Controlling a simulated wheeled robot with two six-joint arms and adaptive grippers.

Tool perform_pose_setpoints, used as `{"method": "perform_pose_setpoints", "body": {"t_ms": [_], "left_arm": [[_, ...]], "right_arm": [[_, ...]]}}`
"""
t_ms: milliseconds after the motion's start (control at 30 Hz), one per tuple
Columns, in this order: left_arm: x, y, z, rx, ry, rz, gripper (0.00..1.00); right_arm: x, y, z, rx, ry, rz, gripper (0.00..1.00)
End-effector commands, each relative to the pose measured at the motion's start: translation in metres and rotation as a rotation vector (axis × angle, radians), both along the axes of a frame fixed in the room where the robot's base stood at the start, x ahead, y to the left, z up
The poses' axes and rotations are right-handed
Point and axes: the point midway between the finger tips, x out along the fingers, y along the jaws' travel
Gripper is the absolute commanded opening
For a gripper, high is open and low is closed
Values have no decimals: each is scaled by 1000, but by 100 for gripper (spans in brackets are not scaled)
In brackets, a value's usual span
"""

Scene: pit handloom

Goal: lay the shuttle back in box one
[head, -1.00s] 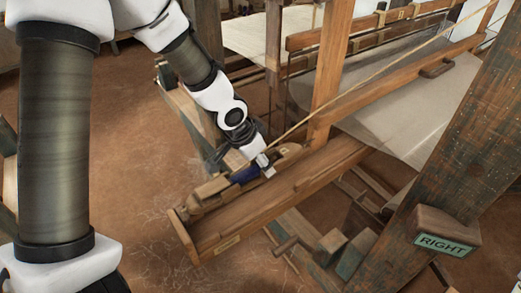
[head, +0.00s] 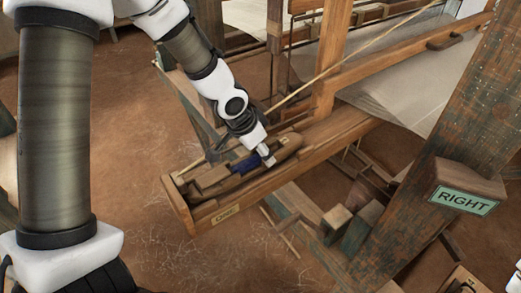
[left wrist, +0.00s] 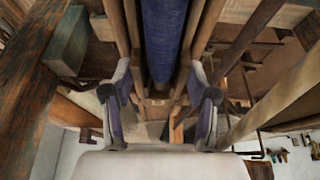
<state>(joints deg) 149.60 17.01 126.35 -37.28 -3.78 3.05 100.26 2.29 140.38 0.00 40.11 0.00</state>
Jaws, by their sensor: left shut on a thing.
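The shuttle (head: 285,149) is a brown wooden piece with a dark blue yarn middle. In the head view it lies lengthwise over the long wooden box (head: 181,207) and looks to be within its walls; whether it touches the floor I cannot tell. My left gripper (head: 264,155) reaches down from above and is shut on the shuttle around its blue part. In the left wrist view the blue yarn (left wrist: 163,38) runs lengthwise between the two fingers (left wrist: 162,95). The fingers hide part of the shuttle in the head view. My right gripper is not in view.
A small label (head: 226,214) is on the box's near side. A loom upright (head: 332,60) rises beyond the box, with a slanting cord beside it. A thick post (head: 470,110) with a RIGHT sign (head: 463,201) stands at the right. Earth floor (head: 130,150) is open left of the box.

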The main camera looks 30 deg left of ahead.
Motion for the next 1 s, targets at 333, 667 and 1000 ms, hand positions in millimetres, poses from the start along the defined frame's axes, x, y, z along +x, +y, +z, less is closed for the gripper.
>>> {"method": "perform_pose_setpoints", "body": {"t_ms": [333, 667, 1000], "left_arm": [[0, 0, -5, 0, -1, 0, 11], [0, 0, -5, 0, -1, 0, 87], [0, 0, 18, 0, 0, 1, 87]], "right_arm": [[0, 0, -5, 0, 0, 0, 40], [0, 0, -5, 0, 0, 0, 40], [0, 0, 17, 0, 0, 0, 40]]}}
